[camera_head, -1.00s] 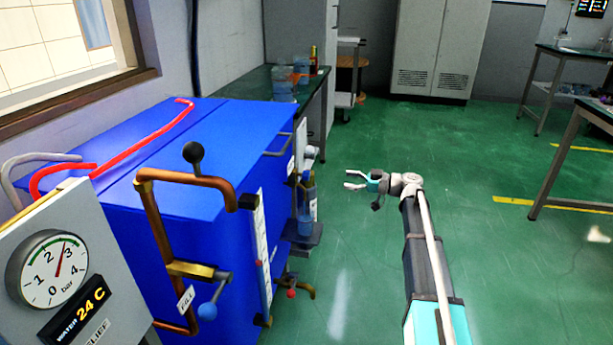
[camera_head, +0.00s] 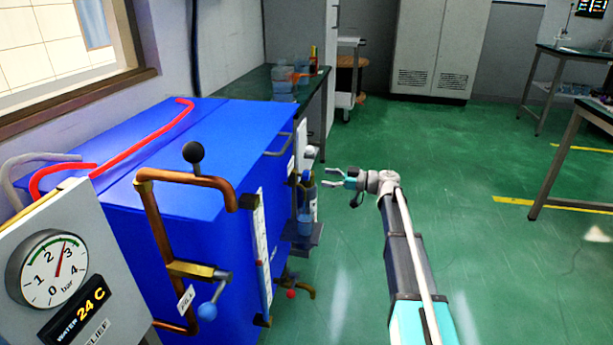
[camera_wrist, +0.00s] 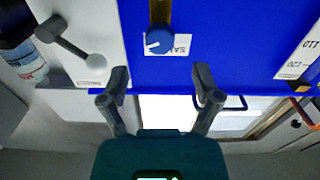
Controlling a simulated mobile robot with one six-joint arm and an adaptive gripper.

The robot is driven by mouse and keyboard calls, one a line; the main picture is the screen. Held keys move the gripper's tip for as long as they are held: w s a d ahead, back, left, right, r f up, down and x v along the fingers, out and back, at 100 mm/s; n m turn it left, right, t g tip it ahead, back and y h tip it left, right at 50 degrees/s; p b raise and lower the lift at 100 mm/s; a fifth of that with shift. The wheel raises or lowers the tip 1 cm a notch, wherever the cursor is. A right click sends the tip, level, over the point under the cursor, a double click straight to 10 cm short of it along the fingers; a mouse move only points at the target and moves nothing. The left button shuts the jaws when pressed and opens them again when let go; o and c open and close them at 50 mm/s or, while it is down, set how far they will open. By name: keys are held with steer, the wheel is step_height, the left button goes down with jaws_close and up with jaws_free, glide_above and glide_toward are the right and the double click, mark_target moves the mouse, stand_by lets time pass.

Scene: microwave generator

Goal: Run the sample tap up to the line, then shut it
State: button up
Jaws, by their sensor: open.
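The sample tap has a round blue knob (camera_wrist: 160,41) with a white mark; its white label beside it reads upside down and is partly covered. In the head view the blue knob (camera_head: 306,177) is small, on the blue machine's right-hand front. Below it a clear vessel with bluish liquid (camera_head: 305,224) stands on a dark ledge; its line is too small to make out. My gripper (camera_head: 328,177) is open and empty, just right of the tap and apart from it. In the wrist view my gripper's fingers (camera_wrist: 162,76) spread below the knob, not touching it.
The blue machine (camera_head: 215,150) carries copper pipes and a fill valve (camera_head: 207,310).

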mark_target(307, 175)
steer(key=shift+w+a, duration=0.2)
steer(key=shift+a, duration=0.95)
steer(key=shift+w+a, duration=0.25)
steer(key=shift+a, duration=0.9)
steer(key=shift+w+a, duration=0.2)
steer(key=shift+a, duration=0.95)
jaws_close()
steer(key=shift+m, duration=2.3)
